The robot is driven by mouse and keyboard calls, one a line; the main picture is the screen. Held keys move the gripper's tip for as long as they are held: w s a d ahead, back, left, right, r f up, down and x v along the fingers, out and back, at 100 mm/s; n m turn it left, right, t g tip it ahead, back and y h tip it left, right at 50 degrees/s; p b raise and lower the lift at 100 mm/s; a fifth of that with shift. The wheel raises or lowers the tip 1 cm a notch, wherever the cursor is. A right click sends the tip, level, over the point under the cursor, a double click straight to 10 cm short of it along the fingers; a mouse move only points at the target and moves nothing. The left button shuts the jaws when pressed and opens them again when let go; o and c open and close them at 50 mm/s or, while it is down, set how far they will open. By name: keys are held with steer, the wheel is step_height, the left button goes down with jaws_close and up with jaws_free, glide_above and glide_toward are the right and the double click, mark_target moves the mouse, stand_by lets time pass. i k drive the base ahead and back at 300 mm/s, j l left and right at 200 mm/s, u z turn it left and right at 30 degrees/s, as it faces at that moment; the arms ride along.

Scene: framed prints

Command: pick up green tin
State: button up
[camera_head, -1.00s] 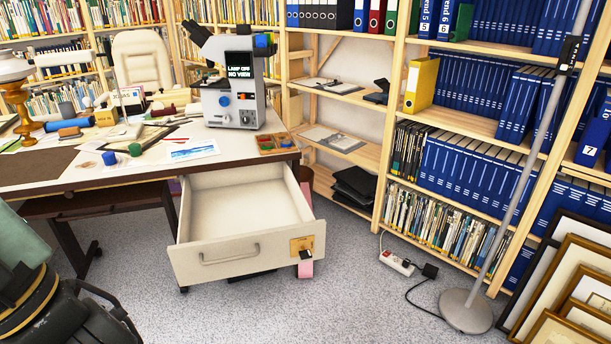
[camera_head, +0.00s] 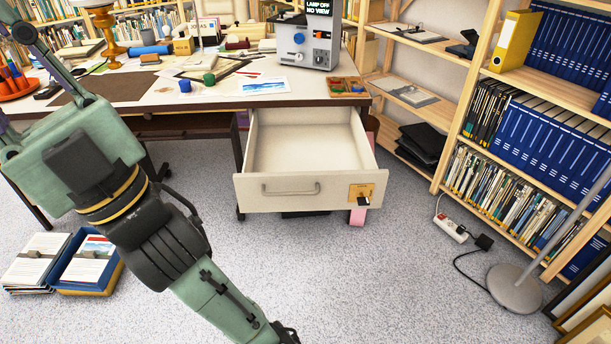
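My arm reaches down across the left of the view, in front of the desk. A dark part at its lower end, seemingly my gripper (camera_head: 287,334), shows at the bottom edge, low over the floor and well away from the green object. It is mostly cut off, so its fingers cannot be made out.
An empty drawer (camera_head: 305,190) stands pulled out from the desk. A box of papers (camera_head: 90,262) is on the floor at left. A lamp base (camera_head: 514,289) and power strip (camera_head: 452,229) are at right.

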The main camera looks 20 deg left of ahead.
mark_target(209, 78)
steer(key=i+j+u, duration=0.2)
steer(key=u, duration=0.2)
steer(key=i+j+u, duration=0.2)
steer(key=u, duration=0.2)
steer(key=i+u, duration=0.65)
steer(key=i, duration=1.1)
